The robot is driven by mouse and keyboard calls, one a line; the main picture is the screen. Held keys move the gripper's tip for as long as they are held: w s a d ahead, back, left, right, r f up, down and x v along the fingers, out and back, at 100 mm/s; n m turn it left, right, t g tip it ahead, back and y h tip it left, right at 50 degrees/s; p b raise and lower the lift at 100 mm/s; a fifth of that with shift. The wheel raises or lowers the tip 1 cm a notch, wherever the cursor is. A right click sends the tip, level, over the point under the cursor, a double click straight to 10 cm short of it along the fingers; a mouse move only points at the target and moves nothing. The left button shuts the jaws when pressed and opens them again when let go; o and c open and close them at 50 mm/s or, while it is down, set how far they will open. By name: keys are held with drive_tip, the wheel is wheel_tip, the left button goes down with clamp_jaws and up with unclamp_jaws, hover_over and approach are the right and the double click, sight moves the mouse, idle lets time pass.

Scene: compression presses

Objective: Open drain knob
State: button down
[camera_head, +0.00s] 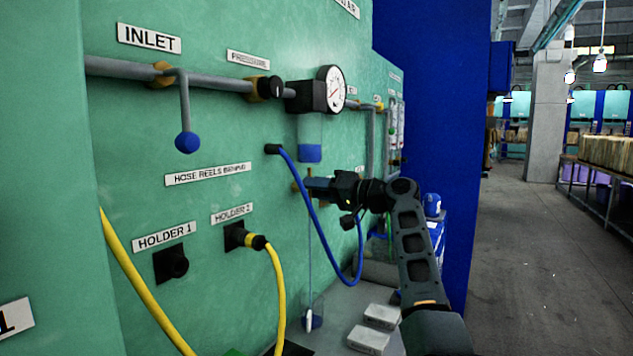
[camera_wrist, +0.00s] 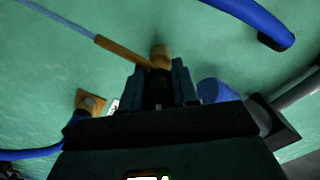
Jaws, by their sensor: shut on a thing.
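The drain knob appears to be part of a small brass fitting (camera_wrist: 160,55) on the green panel, below the filter bowl (camera_head: 311,153) with its blue bottom. My gripper (camera_head: 309,184) reaches in from the right and is shut on the knob. In the wrist view, both fingers of my gripper (camera_wrist: 158,76) flank a dark part in line with the brass fitting. The fingers hide most of the knob, so its turn angle cannot be told. A brass stem (camera_wrist: 118,49) leads from the fitting to a thin light-blue tube (camera_wrist: 52,15).
A blue hose (camera_head: 312,210) loops close below my gripper. The thin tube hangs down to a clear cup (camera_head: 311,318). Yellow hoses (camera_head: 278,290) hang at left. Open floor lies right.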

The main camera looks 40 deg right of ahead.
drive_tip(key=m+p, duration=0.2)
drive_tip(key=m, duration=0.1)
drive_tip(key=m+p, duration=0.1)
drive_tip(key=shift+d+r+m, duration=0.15)
drive_tip(key=shift+r+m, duration=0.1)
drive_tip(key=shift+m, duration=0.15)
idle(0.4)
drive_tip(key=c, duration=1.2)
unclamp_jaws()
drive_tip(key=shift+f, duration=0.1)
drive_tip(key=o, duration=0.4)
drive_tip(key=shift+f, duration=0.15)
drive_tip(key=shift+c, duration=0.2)
drive_tip(key=b+v, duration=0.1)
drive_tip(key=v, duration=0.6)
drive_tip(key=shift+s, duration=0.35)
drive_tip(key=shift+d, duration=0.1)
